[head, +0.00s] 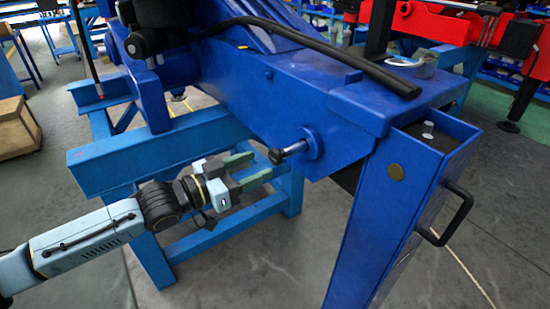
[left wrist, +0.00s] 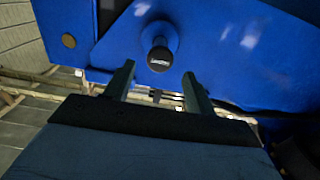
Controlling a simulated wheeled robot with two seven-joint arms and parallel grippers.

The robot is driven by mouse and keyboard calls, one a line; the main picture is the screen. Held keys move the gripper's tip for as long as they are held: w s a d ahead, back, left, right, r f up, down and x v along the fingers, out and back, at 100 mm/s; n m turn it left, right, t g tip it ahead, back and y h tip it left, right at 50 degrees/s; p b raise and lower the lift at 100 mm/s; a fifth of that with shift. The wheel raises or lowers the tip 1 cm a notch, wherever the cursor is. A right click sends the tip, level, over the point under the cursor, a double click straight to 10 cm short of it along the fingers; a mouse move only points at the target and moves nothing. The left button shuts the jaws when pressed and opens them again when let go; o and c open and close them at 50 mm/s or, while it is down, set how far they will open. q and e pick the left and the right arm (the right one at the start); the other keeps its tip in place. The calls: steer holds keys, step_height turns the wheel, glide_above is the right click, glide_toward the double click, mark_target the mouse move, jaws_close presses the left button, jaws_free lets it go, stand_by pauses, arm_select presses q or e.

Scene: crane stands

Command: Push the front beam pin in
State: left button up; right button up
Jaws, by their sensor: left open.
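The front beam pin (head: 290,151) sticks out of a round blue collar on the side of the blue crane beam (head: 285,95), with its dark knob end standing clear of the collar. In the left wrist view the pin's black knob (left wrist: 159,59) faces the camera, just beyond and between the fingertips. My left gripper (head: 256,168) is open and empty, its two green fingers pointing at the pin from the left, apart from it. The fingers also show in the left wrist view (left wrist: 158,78). My right gripper is not in view.
A blue stand leg with a black handle (head: 452,213) is at the right. A lighter blue trestle (head: 150,150) stands behind my left arm. A black hose (head: 310,42) lies on the beam. The grey floor (head: 270,270) in front is clear.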

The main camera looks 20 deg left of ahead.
mark_target(273, 159)
arm_select(q)
steer(key=shift+x, duration=3.15)
steer(key=shift+c, duration=0.2)
